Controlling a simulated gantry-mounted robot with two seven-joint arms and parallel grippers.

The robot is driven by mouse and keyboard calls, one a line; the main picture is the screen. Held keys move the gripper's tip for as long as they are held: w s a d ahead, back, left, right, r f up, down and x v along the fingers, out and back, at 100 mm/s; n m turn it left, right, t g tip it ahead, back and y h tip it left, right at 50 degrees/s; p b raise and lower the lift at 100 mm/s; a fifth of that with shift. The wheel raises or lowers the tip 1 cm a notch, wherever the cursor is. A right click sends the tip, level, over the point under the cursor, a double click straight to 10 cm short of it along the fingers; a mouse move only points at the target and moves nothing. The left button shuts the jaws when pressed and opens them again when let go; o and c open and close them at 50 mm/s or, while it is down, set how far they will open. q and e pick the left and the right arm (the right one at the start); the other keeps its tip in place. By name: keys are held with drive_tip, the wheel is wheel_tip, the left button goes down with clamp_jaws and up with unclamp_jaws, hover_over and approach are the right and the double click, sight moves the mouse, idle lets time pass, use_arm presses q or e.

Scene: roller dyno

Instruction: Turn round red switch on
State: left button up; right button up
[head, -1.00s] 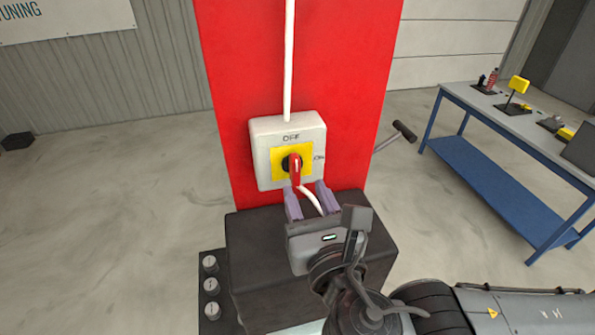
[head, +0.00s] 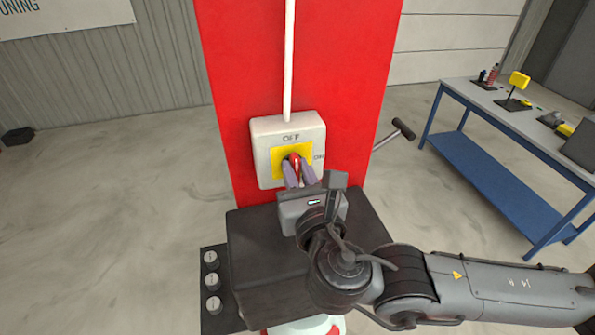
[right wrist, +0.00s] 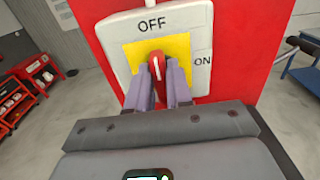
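The round red switch (head: 295,162) sits on a yellow plate (head: 278,153) on a white box (head: 262,160) marked OFF at the top and ON at the right. In the right wrist view the red handle (right wrist: 157,66) stands about upright, its white mark toward OFF. My right gripper (head: 299,172) is at the switch from below, one finger on each side of the handle. The fingers (right wrist: 159,78) are apart with the handle between them; a firm grip on it cannot be made out. My left gripper is not in view.
The box is fixed to a red column (head: 345,60), with a white conduit (head: 289,60) above. A black block (head: 250,255) stands below, with several round knobs at its left. A lever (head: 403,130) juts out at right, before a blue workbench (head: 490,165).

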clamp_jaws()
drive_tip(key=shift+f, duration=0.1)
